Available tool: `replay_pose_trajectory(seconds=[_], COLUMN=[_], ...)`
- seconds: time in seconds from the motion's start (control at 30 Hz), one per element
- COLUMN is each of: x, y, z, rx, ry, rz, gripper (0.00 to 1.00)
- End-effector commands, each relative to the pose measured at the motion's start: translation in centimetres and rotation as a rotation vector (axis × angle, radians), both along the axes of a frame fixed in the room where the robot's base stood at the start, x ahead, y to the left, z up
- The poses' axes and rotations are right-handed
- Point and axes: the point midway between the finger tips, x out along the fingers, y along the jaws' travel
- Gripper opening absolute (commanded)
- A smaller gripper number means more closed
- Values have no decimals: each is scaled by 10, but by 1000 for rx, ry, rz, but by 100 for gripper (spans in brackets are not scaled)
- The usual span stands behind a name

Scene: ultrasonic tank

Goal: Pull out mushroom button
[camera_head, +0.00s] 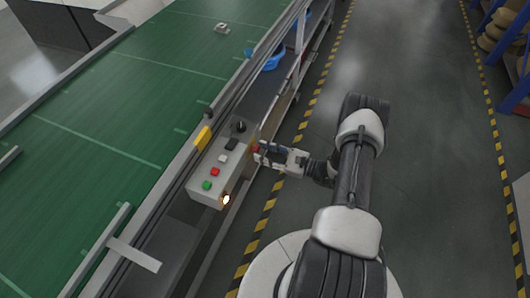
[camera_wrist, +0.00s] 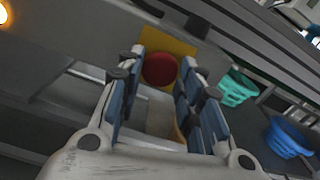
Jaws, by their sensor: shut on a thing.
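The red mushroom button (camera_wrist: 160,69) sits on a yellow backing plate (camera_wrist: 190,48) on the side of the grey control box (camera_head: 208,192). In the wrist view it lies between the two fingers of my gripper (camera_wrist: 161,75). The fingers stand on either side of the red cap and are shut on it. In the head view my gripper (camera_head: 262,152) reaches the right side of the box from the right, and the button is mostly hidden by the fingers.
The box top carries a red button (camera_head: 214,171), a green button (camera_head: 207,185), a white button (camera_head: 222,158) and black switches. A lit lamp (camera_head: 226,199) is on its front. A green conveyor (camera_head: 120,90) runs left. Blue (camera_wrist: 288,138) and teal (camera_wrist: 236,88) baskets are on a shelf.

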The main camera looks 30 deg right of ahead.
Motion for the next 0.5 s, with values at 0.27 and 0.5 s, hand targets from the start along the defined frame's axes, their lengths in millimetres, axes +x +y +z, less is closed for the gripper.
replay_pose_trajectory(seconds=[0.27,0.5], x=[-4,-10], y=[-4,-8], z=[-2,-1], rx=[0,1], ry=[1,2], rz=[-1,0], gripper=[0,0])
